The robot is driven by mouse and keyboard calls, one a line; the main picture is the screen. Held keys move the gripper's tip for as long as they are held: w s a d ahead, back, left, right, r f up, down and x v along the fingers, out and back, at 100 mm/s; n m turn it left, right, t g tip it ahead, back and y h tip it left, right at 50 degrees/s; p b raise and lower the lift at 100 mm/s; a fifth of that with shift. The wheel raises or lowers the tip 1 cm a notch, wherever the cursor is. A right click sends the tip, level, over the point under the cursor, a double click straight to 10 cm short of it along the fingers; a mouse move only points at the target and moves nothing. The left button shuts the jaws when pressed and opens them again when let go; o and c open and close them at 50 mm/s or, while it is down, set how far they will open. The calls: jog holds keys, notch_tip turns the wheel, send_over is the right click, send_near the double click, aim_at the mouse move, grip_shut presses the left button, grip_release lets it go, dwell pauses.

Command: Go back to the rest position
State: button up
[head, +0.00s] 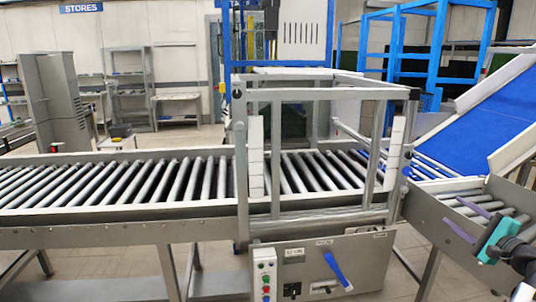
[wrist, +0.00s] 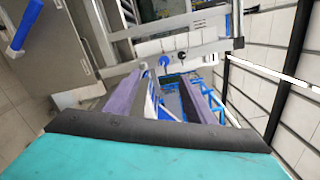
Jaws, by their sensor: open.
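My gripper (head: 456,212) is at the right edge of the head view, with a teal body and two purple fingers. It hangs over the short roller section at the right and points left towards the roller conveyor (head: 240,208). The fingers are apart, with nothing between them. In the wrist view my gripper (wrist: 160,84) also shows both purple fingers spread, with only distant structure seen through the gap. Whether the fingers touch the rollers or side rail cannot be told. No crate shows on the visible rollers.
A grey metal frame (head: 310,94) stands over the conveyor. A control box with a blue lever (head: 337,271) hangs below it. A blue sloping belt (head: 490,122) rises at the right. A grey cabinet (head: 62,100) and shelves (head: 128,92) stand behind. Bare floor shows at the back left.

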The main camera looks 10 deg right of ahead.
jog(key=w+a+f+n+g+y, duration=0.1)
jog(key=w+a+f+g+y, duration=0.15)
jog(key=w+a+f, duration=0.8)
jog(key=w+a+f+n+g+y, duration=0.1)
jog(key=w+a+f+y, duration=0.45)
jog(key=a, duration=0.75)
jog(key=s+a+f+n+g+y, duration=0.1)
jog(key=a+f+n+g, duration=0.15)
jog(key=a+f, duration=0.95)
jog(key=s+a+f+n+g, duration=0.2)
jog(key=a+f+g, duration=0.2)
jog(key=a+f, duration=0.9)
jog(key=s+a+f+n+g+h, duration=0.1)
jog(key=s+a+f+n+g, duration=0.35)
jog(key=s+a+f, duration=0.4)
jog(key=s+a+f+n+g+h, duration=0.1)
jog(key=s+a+f+n+g, duration=0.35)
jog(key=s+f, duration=0.7)
jog(key=s+f+n+g+h, duration=0.3)
jog(key=s+f+g, duration=0.15)
jog(key=s, duration=0.85)
jog(key=s+d+f+n+h, duration=0.1)
jog(key=s+d+n+h, duration=0.1)
jog(key=d, duration=0.6)
jog(key=shift+s+d+f+n+h, duration=0.15)
jog(key=shift+s+d+n+h, duration=0.2)
jog(key=shift+n+h, duration=0.55)
